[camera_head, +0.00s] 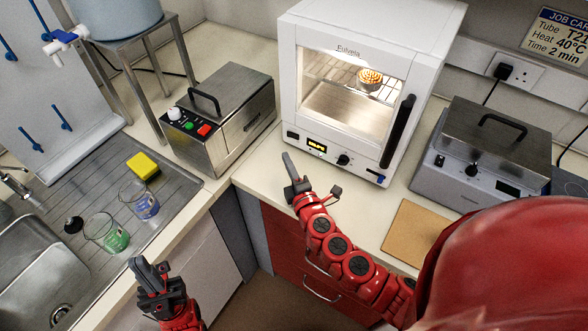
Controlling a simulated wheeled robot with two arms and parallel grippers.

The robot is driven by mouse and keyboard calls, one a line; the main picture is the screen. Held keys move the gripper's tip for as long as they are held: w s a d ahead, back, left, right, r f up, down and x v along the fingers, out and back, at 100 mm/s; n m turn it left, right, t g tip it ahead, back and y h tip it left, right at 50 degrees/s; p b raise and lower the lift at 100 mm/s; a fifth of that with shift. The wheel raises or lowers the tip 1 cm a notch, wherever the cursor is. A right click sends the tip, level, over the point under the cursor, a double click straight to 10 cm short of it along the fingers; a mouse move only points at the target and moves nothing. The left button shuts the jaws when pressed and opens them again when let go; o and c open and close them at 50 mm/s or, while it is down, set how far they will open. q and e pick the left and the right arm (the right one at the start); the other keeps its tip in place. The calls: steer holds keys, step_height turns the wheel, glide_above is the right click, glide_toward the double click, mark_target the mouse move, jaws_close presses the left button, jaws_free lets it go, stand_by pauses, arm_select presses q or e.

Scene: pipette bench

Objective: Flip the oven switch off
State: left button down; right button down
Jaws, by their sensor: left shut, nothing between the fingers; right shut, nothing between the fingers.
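The white oven (388,28) stands at the back of the bench with its door closed. Its inside is lit, and a round orange-and-white item (371,78) sits on the rack. The panel under the door has a small dark switch (292,136) at the left, a lit yellow display (316,147) and a black knob (343,159). The switch's exact position is too small to tell. My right gripper (287,157) is shut and empty, just below and in front of the switch, apparently apart from it. My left gripper (139,263) is shut and empty near the counter's front edge.
A steel bath with coloured buttons (240,90) stands left of the oven, and another lidded bath (490,140) stands right. Beakers with green (107,236) and blue (139,203) liquid and a yellow sponge (142,166) are on the drainer. A brown board (418,232) lies front right.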

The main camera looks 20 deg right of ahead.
mark_target(287, 135)
steer(key=w, duration=0.3)
steer(key=shift+w+r+p, duration=0.1)
steer(key=shift+w+p, duration=0.05)
steer(key=shift+p, duration=0.2)
steer(key=shift+w+d+p, duration=0.3)
steer(key=shift+w+d, duration=0.5)
steer(key=shift+d, duration=0.2)
steer(key=shift+w+d, duration=0.45)
steer(key=shift+w+h, duration=0.1)
steer(key=shift+h, duration=0.2)
steer(key=shift+m, duration=0.3)
